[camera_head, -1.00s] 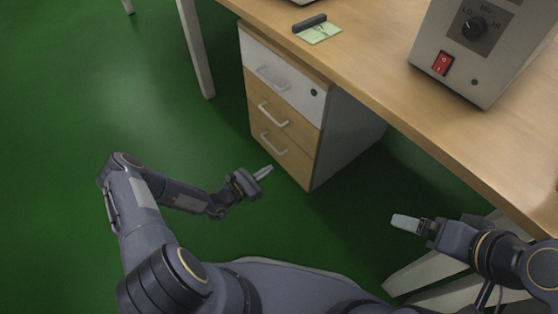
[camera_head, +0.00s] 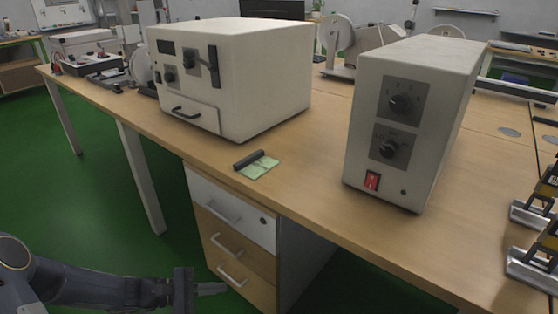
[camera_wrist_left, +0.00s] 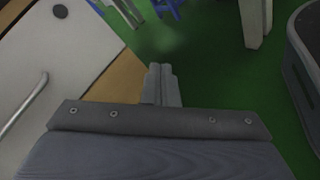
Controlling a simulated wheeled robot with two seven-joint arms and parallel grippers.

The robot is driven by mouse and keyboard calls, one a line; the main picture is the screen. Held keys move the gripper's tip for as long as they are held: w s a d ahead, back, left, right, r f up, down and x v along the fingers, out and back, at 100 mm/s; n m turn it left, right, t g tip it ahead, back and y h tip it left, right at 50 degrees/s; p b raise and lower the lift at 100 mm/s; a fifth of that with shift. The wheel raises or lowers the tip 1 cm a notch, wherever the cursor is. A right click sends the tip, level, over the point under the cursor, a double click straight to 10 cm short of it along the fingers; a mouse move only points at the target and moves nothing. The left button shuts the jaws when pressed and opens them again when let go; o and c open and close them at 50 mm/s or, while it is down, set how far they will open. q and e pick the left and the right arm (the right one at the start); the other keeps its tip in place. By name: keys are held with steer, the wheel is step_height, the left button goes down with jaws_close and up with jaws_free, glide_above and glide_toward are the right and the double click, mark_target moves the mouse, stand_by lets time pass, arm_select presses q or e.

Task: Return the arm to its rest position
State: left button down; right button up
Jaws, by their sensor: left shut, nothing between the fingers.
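My left arm (camera_head: 95,290) comes in from the lower left of the head view. Its gripper (camera_head: 212,288) is level with the lower drawers of the cabinet and points right. In the left wrist view the fingers (camera_wrist_left: 161,82) lie together, shut and empty. My right arm and gripper are outside the head view.
The drawer cabinet (camera_head: 233,208) stands under the wooden table (camera_head: 290,200), close to my left gripper. On the table are a large white box (camera_head: 245,85), a control box (camera_head: 400,120) and a green card (camera_head: 258,166). Green floor (camera_head: 100,215) is free at the left.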

arm_select(q)
steer(key=s+r+m+g+y, duration=0.3)
steer(key=s+r+m+y, duration=0.3)
steer(key=s+r, duration=0.5)
steer(key=s+a+r+m+t+y, duration=0.2)
steer(key=s+r+m, duration=0.1)
steer(key=s, duration=0.3)
steer(key=s+a+r+m+t+y, duration=0.2)
steer(key=s+m+y, duration=0.1)
steer(key=s, duration=0.2)
step_height(320, 180, up, 34)
steer(key=p, duration=3.3)
steer(key=shift+s+a+f, duration=0.15)
steer(key=shift+f, duration=0.05)
